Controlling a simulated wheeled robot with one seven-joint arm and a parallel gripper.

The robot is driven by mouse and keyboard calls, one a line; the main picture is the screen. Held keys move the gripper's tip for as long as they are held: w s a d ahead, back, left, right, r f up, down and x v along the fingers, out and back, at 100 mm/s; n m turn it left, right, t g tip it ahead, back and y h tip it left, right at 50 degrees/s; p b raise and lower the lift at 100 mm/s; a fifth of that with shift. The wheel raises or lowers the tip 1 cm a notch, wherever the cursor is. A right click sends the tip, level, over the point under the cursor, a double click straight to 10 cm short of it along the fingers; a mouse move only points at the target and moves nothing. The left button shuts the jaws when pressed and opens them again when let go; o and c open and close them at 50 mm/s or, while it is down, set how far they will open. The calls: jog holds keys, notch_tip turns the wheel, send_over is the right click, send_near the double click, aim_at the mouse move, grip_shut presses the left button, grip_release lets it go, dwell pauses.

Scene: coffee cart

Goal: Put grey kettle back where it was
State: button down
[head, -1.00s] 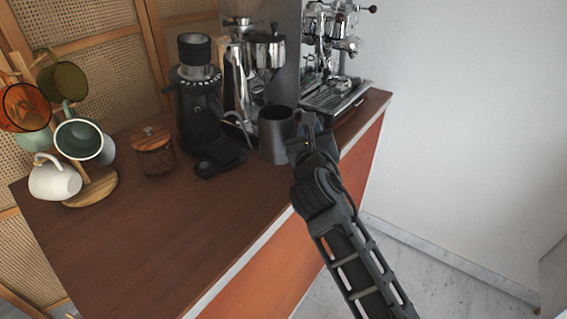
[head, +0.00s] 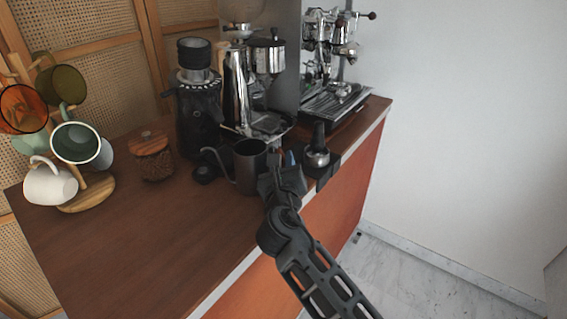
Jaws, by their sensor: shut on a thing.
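The grey kettle (head: 249,168) is a dark grey open-topped vessel with a thin spout curving out on its left. It is upright over the wooden counter (head: 150,235), near the middle of the front half. I cannot tell whether its base touches the counter. My gripper (head: 272,172) is at the right side of the kettle and shut on it. The kettle's handle and the fingertips are mostly hidden by my wrist.
A black grinder (head: 197,112) stands behind the kettle, and a chrome grinder (head: 268,65) is farther back. A tamper (head: 317,150) stands to the right. The espresso machine (head: 335,100) is at the back right. A lidded jar (head: 153,156) and mug rack (head: 90,195) are left. The front-left counter is clear.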

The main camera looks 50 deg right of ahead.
jog(key=c, duration=0.9)
grip_release()
jog(key=shift+f, duration=0.1)
jog(key=shift+c, duration=0.2)
jog(key=b+v, duration=0.1)
jog(key=v, duration=1.1)
